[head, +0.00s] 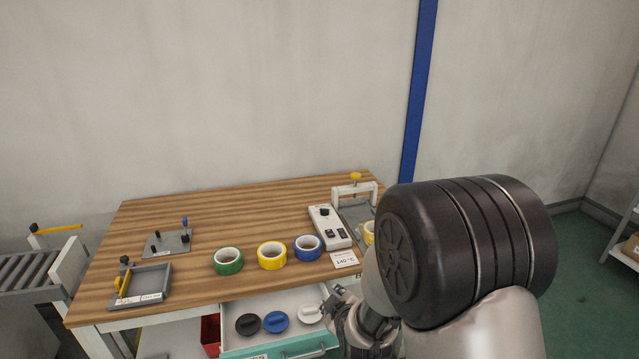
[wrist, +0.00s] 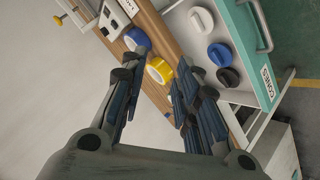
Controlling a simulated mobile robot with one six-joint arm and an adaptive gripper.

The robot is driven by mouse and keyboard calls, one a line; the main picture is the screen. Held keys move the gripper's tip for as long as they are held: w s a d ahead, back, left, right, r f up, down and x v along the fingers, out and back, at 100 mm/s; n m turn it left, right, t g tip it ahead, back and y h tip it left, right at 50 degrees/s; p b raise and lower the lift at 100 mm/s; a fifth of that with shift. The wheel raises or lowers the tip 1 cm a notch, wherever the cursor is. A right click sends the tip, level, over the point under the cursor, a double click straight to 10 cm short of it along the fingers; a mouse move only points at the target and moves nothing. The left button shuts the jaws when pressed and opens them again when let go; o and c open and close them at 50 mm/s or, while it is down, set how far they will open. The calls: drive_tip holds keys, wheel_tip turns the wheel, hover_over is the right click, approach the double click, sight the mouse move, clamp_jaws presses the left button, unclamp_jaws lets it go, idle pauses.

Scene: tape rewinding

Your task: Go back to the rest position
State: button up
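My gripper (head: 334,300) is in front of the table's front edge, by the right end of the open drawer (head: 270,335). In the wrist view my gripper (wrist: 155,80) is open, its fingers apart with nothing held between them. Green (head: 228,261), yellow (head: 271,256) and blue (head: 307,248) tape rolls stand in a row on the wooden table (head: 225,210). Another yellow roll (head: 369,233) is partly hidden behind my arm. Black (head: 248,324), blue (head: 276,321) and white (head: 309,313) cores lie in the drawer.
A device with a switch box (head: 329,226) and frame (head: 353,190) stands at the table's right. A grey plate with pegs (head: 167,243) and a grey tray fixture (head: 143,284) are at the left. A roller conveyor (head: 30,268) stands left. A red bin (head: 210,335) is below.

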drive_tip(key=s+d+r+m+g, duration=0.1)
drive_tip(key=s+d+r+m, duration=0.15)
drive_tip(key=r, duration=0.25)
drive_tip(key=s+d+r+m+g, duration=0.1)
drive_tip(key=s+r, duration=0.3)
drive_tip(key=r, duration=0.1)
drive_tip(key=s+d+r+m+g, duration=0.2)
drive_tip(key=s+d+r+m, duration=0.1)
drive_tip(key=s, duration=1)
drive_tip(key=s+d+r+m+g+h, duration=0.1)
drive_tip(key=s+d+r+m, duration=0.2)
drive_tip(key=s, duration=0.9)
wheel_tip(320, 180, up, 2)
drive_tip(key=shift+s+d+r+m+g+h, duration=0.2)
drive_tip(key=shift+s+d+m+g+h, duration=0.15)
drive_tip(key=shift+m, duration=0.4)
